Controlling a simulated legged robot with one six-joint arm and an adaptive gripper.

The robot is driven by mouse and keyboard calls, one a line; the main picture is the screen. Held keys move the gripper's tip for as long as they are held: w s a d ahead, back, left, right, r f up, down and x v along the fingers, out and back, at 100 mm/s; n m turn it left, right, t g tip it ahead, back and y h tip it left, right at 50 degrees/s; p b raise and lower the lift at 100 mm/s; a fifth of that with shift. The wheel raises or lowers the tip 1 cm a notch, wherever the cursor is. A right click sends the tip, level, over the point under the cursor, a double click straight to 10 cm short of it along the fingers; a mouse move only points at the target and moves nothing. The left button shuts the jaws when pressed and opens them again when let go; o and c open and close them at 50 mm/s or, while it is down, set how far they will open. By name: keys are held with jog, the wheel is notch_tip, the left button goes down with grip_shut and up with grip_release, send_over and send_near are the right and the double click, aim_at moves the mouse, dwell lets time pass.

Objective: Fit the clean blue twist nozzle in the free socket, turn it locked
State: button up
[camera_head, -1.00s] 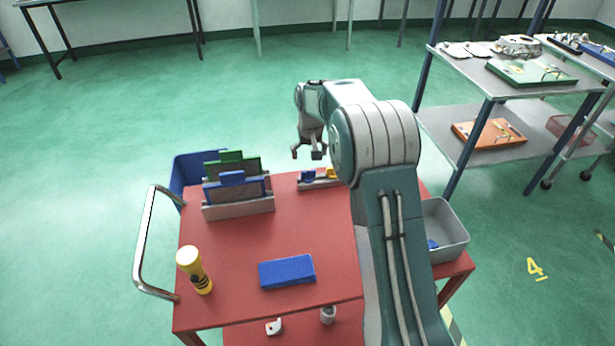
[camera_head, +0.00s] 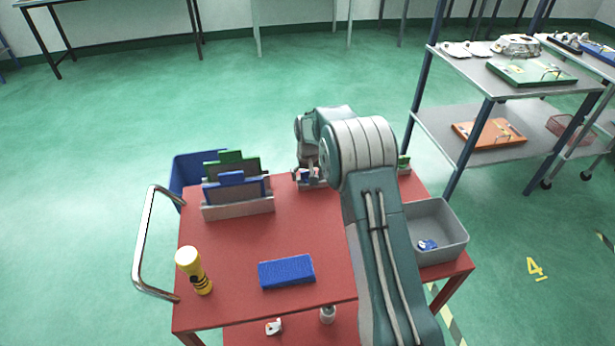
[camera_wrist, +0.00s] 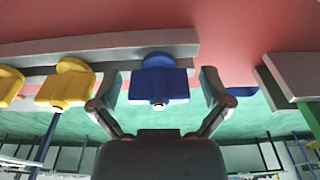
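A blue twist nozzle (camera_wrist: 158,82) stands in a pale grey rack (camera_wrist: 125,42) at the table's far edge. In the wrist view my gripper (camera_wrist: 158,90) is open, with one finger on each side of this nozzle and a visible gap to each. In the head view my gripper (camera_head: 308,178) is low over the rack and partly hides it. Two yellow nozzles (camera_wrist: 66,85) sit beside the blue one. Another small blue part (camera_head: 428,244) lies in the grey bin (camera_head: 443,222). I cannot make out a free socket or whether the blue nozzle is clean.
The red table (camera_head: 235,240) holds a rack of blue and green boards (camera_head: 238,190), a blue block (camera_head: 287,271) and a yellow-black torch (camera_head: 194,270). A blue bin (camera_head: 180,180) is at the far left. My arm covers the right part. The table's middle is clear.

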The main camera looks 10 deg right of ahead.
jog(key=c, duration=0.8)
